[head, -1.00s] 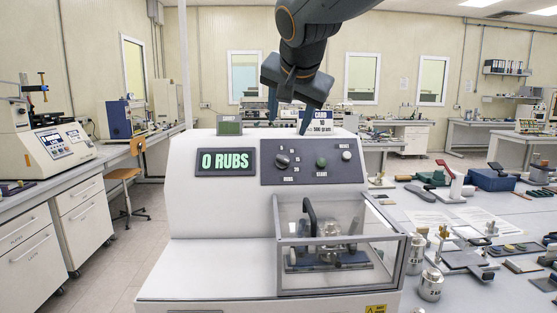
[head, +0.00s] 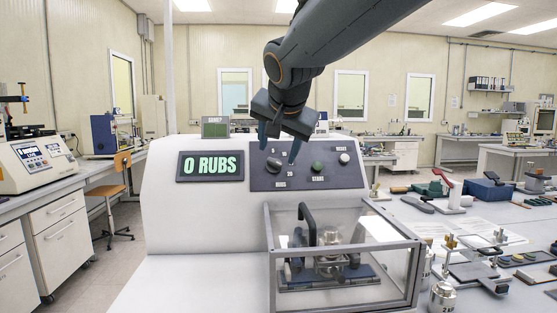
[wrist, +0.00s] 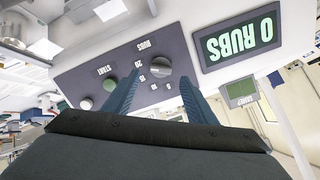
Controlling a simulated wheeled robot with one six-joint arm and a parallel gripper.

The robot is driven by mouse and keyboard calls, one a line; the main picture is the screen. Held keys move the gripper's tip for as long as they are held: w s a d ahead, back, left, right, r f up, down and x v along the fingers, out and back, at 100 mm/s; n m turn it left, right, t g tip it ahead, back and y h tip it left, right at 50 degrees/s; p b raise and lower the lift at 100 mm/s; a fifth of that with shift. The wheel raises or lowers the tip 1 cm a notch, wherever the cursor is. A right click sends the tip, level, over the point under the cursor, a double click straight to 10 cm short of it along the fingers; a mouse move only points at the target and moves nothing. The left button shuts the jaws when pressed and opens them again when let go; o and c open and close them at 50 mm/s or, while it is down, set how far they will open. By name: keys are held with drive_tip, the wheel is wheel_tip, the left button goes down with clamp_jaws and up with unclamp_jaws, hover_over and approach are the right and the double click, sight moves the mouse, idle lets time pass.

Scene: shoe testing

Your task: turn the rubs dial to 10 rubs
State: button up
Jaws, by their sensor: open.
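The rubs dial (head: 274,164) is a dark round knob on the grey control panel (head: 325,172) of the white machine. It also shows in the wrist view (wrist: 159,66), with number marks around it. I cannot tell exactly where it points. The display (head: 210,166) beside it reads 0 RUBS. My gripper (head: 278,153) is open and empty, just above and in front of the dial in the head view. In the wrist view its two blue fingers (wrist: 160,78) stand on either side of the dial's picture. I cannot tell whether they touch it.
A green start button (head: 317,168) and a pale button (head: 344,158) sit right of the dial. A small sample screen (head: 215,127) stands on top of the machine. The clear-walled box (head: 405,272) juts out below the panel. The card behind my gripper is mostly hidden.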

sight(275, 161)
drive_tip(key=shift+p+x, duration=0.65)
drive_tip(key=shift+x, duration=2)
drive_tip(key=shift+a, duration=0.1)
drive_tip(key=shift+c, duration=0.3)
drive_tip(key=c, duration=1)
